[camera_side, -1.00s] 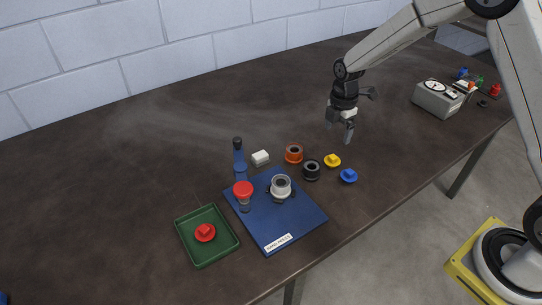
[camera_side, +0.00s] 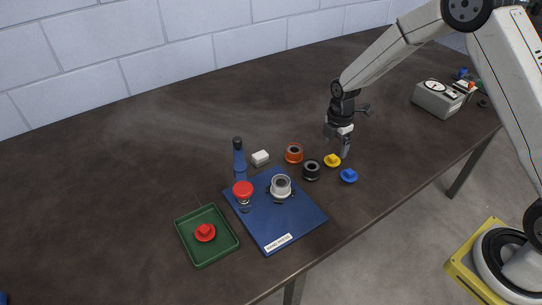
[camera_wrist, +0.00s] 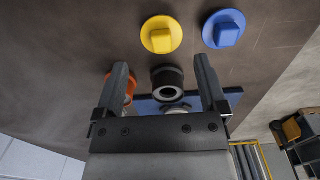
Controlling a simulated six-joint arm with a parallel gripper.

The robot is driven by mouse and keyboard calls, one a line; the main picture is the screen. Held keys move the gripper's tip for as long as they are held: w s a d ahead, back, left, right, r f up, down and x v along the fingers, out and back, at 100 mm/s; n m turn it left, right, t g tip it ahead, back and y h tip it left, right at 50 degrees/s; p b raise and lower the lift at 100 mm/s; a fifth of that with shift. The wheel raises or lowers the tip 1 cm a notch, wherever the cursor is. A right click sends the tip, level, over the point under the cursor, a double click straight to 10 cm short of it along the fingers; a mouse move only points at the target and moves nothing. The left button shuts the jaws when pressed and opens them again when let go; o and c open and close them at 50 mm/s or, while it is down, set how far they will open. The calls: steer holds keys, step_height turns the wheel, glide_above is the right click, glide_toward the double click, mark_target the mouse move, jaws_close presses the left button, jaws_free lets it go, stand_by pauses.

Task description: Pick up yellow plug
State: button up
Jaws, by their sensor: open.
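The yellow plug (camera_side: 332,160) is a round disc with a raised square grip, flat on the dark table. It also shows in the wrist view (camera_wrist: 161,35), at the top and beyond my fingertips. My gripper (camera_side: 338,148) is open and empty, just above and close to the yellow plug in the side view. In the wrist view its two fingers (camera_wrist: 161,78) stand apart, and the plug lies further up the picture, not between them.
A blue plug (camera_side: 348,176) lies close by to the right. A black ring (camera_side: 311,170) and an orange ring (camera_side: 294,153) stand to the left. Further left are a blue hand press (camera_side: 300,222) and a green tray (camera_side: 210,258) with a red plug (camera_side: 205,232).

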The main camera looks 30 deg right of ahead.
mark_target(333, 156)
steer(key=shift+s+f, duration=0.1)
steer(key=shift+f, duration=2.45)
steer(key=c, duration=1.1)
